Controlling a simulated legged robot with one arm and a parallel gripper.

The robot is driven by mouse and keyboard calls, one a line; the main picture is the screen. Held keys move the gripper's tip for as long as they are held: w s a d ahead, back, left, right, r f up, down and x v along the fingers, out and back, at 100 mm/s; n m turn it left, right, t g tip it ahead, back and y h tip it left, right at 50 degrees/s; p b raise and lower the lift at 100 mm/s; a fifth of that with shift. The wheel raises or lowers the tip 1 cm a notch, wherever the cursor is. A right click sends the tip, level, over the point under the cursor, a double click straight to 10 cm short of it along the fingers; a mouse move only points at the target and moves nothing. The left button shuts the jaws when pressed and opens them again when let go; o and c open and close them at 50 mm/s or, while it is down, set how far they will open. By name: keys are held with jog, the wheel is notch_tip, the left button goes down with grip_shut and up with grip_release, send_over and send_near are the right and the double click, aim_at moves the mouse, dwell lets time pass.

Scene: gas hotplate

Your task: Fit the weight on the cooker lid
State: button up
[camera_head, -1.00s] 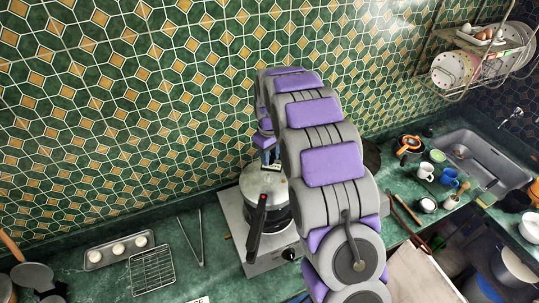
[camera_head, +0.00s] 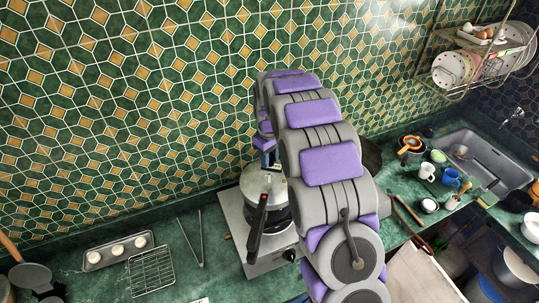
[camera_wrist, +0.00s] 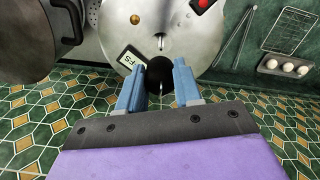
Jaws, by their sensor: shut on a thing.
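The cooker lid (camera_head: 253,183) is a round silver metal disc on the pot on the hotplate, with a long black handle (camera_head: 257,226). In the wrist view the lid (camera_wrist: 145,20) fills the top middle, with a small metal fitting (camera_wrist: 160,36) and a red part (camera_wrist: 203,4). My gripper (camera_wrist: 158,68) has two blue fingers around the black, rounded weight (camera_wrist: 160,74) and is shut on it. The weight appears at the lid's near edge in this view; I cannot tell whether it touches the lid. In the head view my arm largely hides the gripper and the weight.
The silver hotplate (camera_head: 233,214) stands under the cooker. Tongs (camera_head: 191,241), a wire rack (camera_head: 151,270) and a tray of white rounds (camera_head: 117,250) lie to its left. A dark pan (camera_wrist: 30,38) is close in the wrist view. The tiled wall is behind.

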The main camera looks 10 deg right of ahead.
aim_at(269, 175)
jog(key=shift+a+f+b, duration=0.15)
jog(key=shift+f+b, duration=0.35)
jog(key=shift+f, duration=1.5)
jog(key=shift+s+b, duration=0.1)
jog(key=shift+b, duration=0.4)
jog(key=shift+f+b, duration=0.65)
jog(key=shift+f, duration=1.3)
jog(key=o, duration=1.2)
jog(key=shift+c, duration=0.2)
jog(key=shift+r, duration=0.1)
notch_tip(269, 175, up, 17)
jog(key=shift+r+b, duration=0.1)
jog(key=shift+b, duration=0.8)
